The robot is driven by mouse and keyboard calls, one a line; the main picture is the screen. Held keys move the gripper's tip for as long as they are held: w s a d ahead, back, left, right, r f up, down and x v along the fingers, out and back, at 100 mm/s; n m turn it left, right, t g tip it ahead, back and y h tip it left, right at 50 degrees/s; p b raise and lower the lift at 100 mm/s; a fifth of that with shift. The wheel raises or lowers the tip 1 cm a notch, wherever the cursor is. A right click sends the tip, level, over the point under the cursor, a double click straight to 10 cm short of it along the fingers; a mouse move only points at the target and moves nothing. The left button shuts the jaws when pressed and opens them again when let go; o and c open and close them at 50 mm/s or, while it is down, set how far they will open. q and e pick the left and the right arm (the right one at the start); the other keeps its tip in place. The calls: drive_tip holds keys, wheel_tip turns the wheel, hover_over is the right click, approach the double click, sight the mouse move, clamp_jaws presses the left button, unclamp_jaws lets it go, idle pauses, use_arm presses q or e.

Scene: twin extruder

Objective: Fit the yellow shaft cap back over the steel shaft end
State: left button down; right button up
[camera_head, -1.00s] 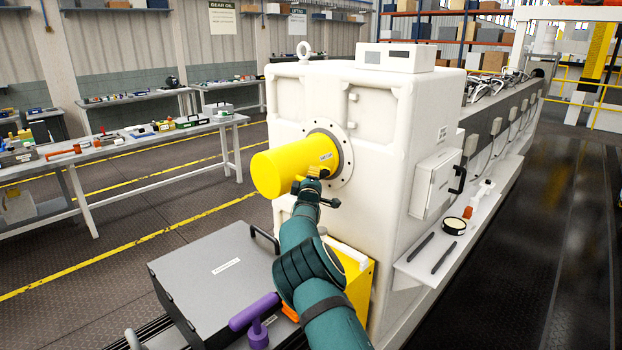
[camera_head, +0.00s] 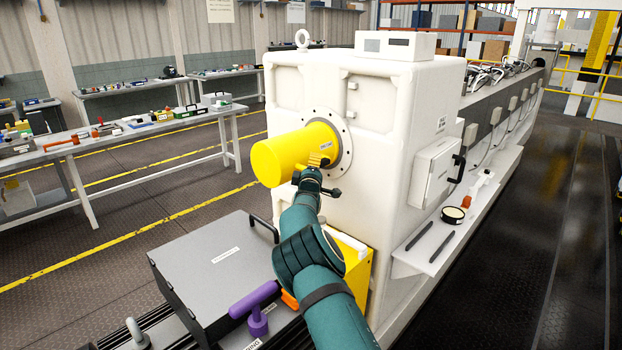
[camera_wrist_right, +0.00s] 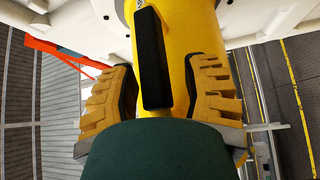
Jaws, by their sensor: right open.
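The yellow shaft cap (camera_head: 290,158) is a large cylinder projecting from the round bolted flange (camera_head: 344,146) on the white machine housing. No bare steel shaft shows; the cap hides whatever is inside it. In the right wrist view, the cap (camera_wrist_right: 188,45) fills the middle and carries a black bar handle (camera_wrist_right: 152,60). My right gripper (camera_head: 319,161) is at the near, lower right side of the cap. In the right wrist view, its yellow ridged fingers (camera_wrist_right: 163,78) are open, one on each side of the handle, with gaps visible. My left gripper is out of view.
A grey box (camera_head: 215,270) and a purple-handled tool (camera_head: 255,303) lie below at the front. A white side shelf (camera_head: 425,258) holds dark bars and a round tin. A workbench (camera_head: 150,150) stands at the left. The floor between is open.

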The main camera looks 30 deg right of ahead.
drive_tip(key=v, duration=1.1)
drive_tip(key=shift+s+a, duration=0.15)
drive_tip(key=shift+s, duration=0.05)
drive_tip(key=shift+r, duration=0.1)
